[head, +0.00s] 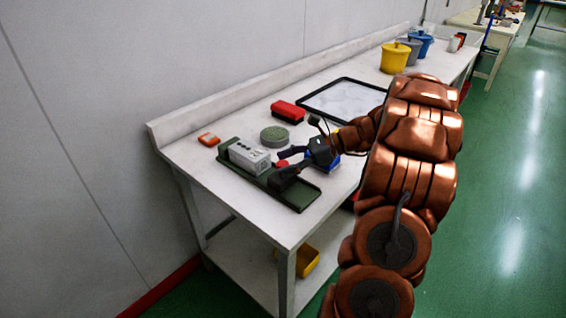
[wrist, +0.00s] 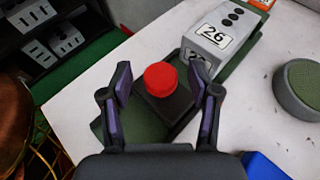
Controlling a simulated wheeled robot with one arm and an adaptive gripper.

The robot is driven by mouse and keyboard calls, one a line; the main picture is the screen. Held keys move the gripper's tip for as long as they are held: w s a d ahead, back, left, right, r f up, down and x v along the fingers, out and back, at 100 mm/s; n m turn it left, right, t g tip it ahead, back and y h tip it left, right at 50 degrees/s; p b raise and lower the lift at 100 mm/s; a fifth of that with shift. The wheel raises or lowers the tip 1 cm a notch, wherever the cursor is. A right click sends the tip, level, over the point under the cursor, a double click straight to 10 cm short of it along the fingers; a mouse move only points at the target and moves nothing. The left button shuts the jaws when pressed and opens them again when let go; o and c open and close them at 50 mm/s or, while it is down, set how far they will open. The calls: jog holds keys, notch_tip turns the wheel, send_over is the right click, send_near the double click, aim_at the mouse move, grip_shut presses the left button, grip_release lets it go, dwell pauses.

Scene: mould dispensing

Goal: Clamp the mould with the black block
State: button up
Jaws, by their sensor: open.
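The grey mould (head: 249,156), marked 26 with dark holes on top, sits on the long green tray (head: 298,202). In the wrist view the mould (wrist: 222,32) is at the top, beyond the black block (wrist: 181,106). The black block carries a round red knob (wrist: 160,77) and lies on the same tray; I cannot tell whether it touches the mould. My gripper (wrist: 168,80) is open, one finger on each side of the red knob in the picture, with visible gaps. In the head view my gripper (head: 283,164) is over the tray, partly hiding the block.
A round grey-green container (head: 274,137), a red box (head: 287,111), an orange item (head: 208,140) and a black-framed tray (head: 345,82) are on the white table. A blue object (head: 322,163) lies beside my gripper. Buckets stand farther back. Dark shelving with grey blocks shows at the wrist view's upper left.

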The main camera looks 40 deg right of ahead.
jog(key=shift+w+a+f, duration=0.25)
jog(key=shift+w+a, duration=0.05)
jog(key=shift+a, duration=0.15)
grip_shut()
dwell(0.3)
